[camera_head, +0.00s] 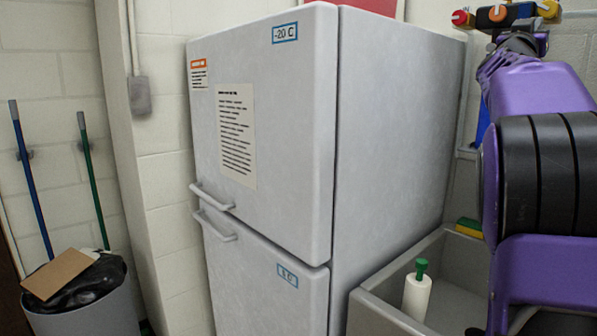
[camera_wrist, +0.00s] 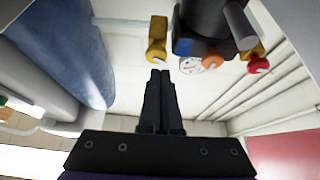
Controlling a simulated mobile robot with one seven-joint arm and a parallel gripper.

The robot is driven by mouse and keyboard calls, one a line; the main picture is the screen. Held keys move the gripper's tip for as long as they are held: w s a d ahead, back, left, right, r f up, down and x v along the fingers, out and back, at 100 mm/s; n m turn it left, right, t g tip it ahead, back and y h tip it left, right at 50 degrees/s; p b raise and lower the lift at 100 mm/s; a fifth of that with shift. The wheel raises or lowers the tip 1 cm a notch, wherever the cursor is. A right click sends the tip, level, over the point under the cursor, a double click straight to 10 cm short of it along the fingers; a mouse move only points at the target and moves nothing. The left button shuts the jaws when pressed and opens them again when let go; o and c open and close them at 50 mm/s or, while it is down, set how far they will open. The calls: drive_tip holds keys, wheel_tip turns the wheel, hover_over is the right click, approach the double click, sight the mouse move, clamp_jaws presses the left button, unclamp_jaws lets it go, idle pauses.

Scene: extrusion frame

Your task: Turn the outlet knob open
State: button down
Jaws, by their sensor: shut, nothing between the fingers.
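Several coloured knobs sit on the valve assembly on the far wall; no label shows which is the outlet knob. A yellow knob (camera_wrist: 157,40) is just ahead and slightly left of my fingertips in the wrist view. An orange knob (camera_wrist: 213,61) and a red knob (camera_wrist: 258,65) are to the right, beside a small white dial (camera_wrist: 190,65). In the head view the red knob (camera_head: 462,18), orange knob (camera_head: 497,13) and yellow knob (camera_head: 547,8) are at the top right. My gripper (camera_wrist: 160,75) is shut and empty, apparently apart from the knobs.
A tall grey fridge-freezer (camera_head: 390,130) stands left of my arm. A grey sink (camera_head: 385,312) with a white, green-topped bottle (camera_head: 417,293) and a sponge (camera_head: 469,226) is below. Pipes (camera_wrist: 255,90) run along the wall. A bin (camera_head: 90,315) stands far left.

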sight(548, 10)
drive_tip(key=shift+w+a+r, duration=0.1)
drive_tip(key=shift+w+a, duration=0.05)
drive_tip(key=w+d+p, duration=0.3)
drive_tip(key=w+d, duration=0.1)
drive_tip(key=d, duration=0.1)
drive_tip(key=shift+w, duration=0.15)
drive_tip(key=shift+d, duration=0.1)
drive_tip(key=shift+r, duration=0.3)
idle(0.8)
